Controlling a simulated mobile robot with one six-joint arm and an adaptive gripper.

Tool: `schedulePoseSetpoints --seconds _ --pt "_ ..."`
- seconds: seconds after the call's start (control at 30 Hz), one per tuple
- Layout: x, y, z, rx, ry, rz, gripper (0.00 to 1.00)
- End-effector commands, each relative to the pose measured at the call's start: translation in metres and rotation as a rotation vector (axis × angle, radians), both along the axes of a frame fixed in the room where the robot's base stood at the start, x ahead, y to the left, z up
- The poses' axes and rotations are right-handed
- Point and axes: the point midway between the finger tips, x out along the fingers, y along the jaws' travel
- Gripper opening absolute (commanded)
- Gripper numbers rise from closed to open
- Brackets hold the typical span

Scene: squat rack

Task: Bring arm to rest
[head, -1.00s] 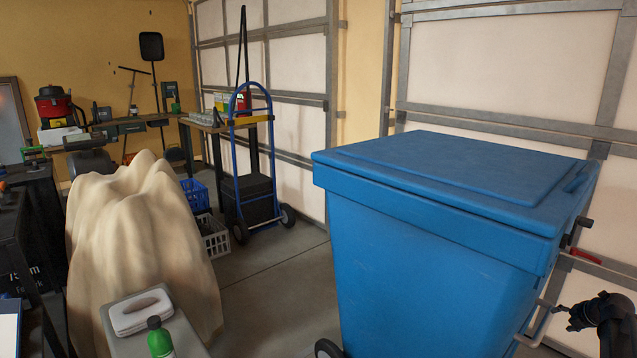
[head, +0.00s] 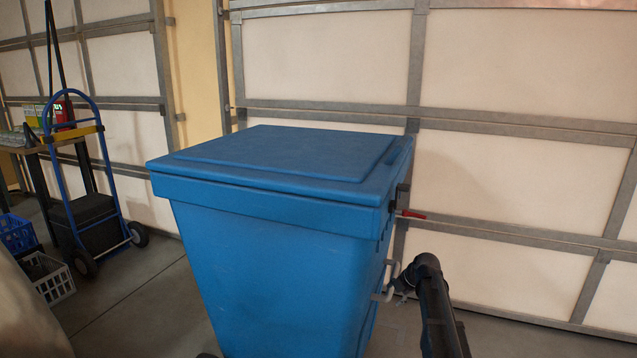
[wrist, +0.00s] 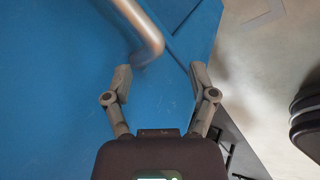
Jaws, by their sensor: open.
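My gripper (wrist: 160,78) shows in the wrist view with its two fingers spread apart and nothing between them. The blue bin's side (wrist: 70,80) fills the left of that view. A bent metal handle (wrist: 138,27) on the bin ends near the left fingertip; I cannot tell whether they touch. In the head view my dark arm (head: 437,310) is at the lower right, beside the bin's right side. The fingers are too small and hidden to make out there.
The blue bin (head: 270,240), lid shut, stands large in the middle of the head view. A garage door (head: 520,80) is behind it. A blue hand truck (head: 62,180) and a white crate (head: 50,280) are at the left. Some grey floor (head: 140,290) is bare between.

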Motion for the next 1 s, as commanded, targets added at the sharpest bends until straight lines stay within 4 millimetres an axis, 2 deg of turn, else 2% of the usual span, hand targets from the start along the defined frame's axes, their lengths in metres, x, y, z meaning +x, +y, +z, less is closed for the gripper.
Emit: schedulePoseSetpoints --seconds 0.03,0.3,1.0 --pt "-0.014 0.006 -0.001 0.017 0.031 -0.045 0.74" --pt "-0.063 0.027 -0.009 0.094 0.199 -0.33 0.74" --pt "-0.195 0.063 -0.022 0.195 0.522 -1.153 0.74"
